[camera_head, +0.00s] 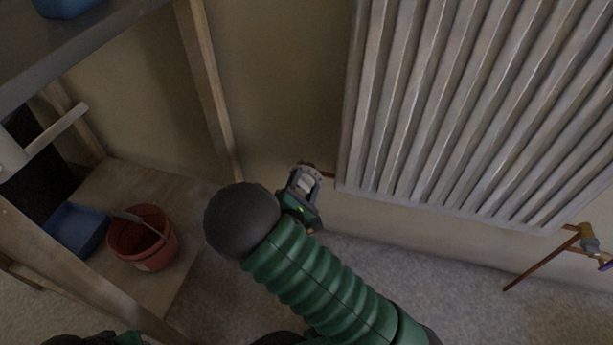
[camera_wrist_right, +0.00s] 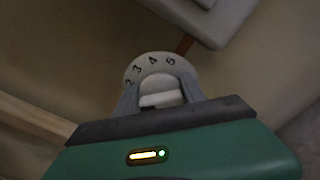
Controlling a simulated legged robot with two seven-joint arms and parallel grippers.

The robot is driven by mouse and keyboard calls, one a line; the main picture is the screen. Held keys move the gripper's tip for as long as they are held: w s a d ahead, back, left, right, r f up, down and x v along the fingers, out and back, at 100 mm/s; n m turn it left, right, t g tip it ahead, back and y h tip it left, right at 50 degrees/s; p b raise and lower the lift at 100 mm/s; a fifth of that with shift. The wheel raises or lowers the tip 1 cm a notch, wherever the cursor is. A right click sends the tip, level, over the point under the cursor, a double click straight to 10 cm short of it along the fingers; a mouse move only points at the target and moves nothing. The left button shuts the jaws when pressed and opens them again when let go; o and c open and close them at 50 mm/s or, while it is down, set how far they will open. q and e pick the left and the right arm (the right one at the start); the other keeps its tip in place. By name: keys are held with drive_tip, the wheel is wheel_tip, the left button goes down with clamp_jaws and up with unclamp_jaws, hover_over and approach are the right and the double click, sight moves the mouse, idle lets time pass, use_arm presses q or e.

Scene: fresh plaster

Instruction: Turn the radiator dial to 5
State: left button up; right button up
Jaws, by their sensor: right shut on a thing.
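The radiator dial (camera_wrist_right: 158,64) is a pale round knob with the numbers 2, 3, 4 and 5 showing along its upper rim in the right wrist view. My right gripper (camera_wrist_right: 159,94) is shut on the dial's raised grip, one finger on each side. I cannot make out an index mark, so the set number is unclear. In the head view the dial (camera_head: 307,178) sits at the lower left corner of the radiator (camera_head: 450,110), with my right gripper (camera_head: 303,186) around it.
A copper pipe (camera_wrist_right: 184,45) runs from the dial to the radiator. A brass valve (camera_head: 588,238) is at the radiator's lower right. Wooden shelving (camera_head: 207,80) stands left, with a red bucket (camera_head: 152,256) and blue tray (camera_head: 72,228) on its lower board.

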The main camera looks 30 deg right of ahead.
drive_tip(key=shift+s+r+m+p, duration=0.15)
drive_tip(key=shift+m+p, duration=0.35)
drive_tip(key=shift+p, duration=0.3)
drive_tip(key=m+p, duration=0.4)
drive_tip(key=p, duration=0.1)
drive_tip(key=shift+s+d+m, duration=0.1)
drive_tip(key=shift+m, duration=0.3)
drive_tip(key=m+p, duration=0.2)
drive_tip(key=shift+f+m, duration=0.3)
drive_tip(key=shift+m, duration=0.1)
drive_tip(key=m+p, duration=0.2)
drive_tip(key=m, duration=0.1)
drive_tip(key=shift+f+m, duration=0.15)
drive_tip(key=shift+m, duration=0.15)
drive_tip(key=m+p, duration=0.3)
drive_tip(key=m, duration=0.3)
drive_tip(key=shift+f, duration=0.2)
drive_tip(key=m+p, duration=0.1)
drive_tip(key=m, duration=0.1)
drive_tip(key=m+p, duration=0.1)
drive_tip(key=m, duration=0.2)
drive_tip(key=shift+a+f+m, duration=0.15)
drive_tip(key=shift+a+m, duration=0.05)
drive_tip(key=shift+m, duration=0.1)
drive_tip(key=shift+w, duration=0.2)
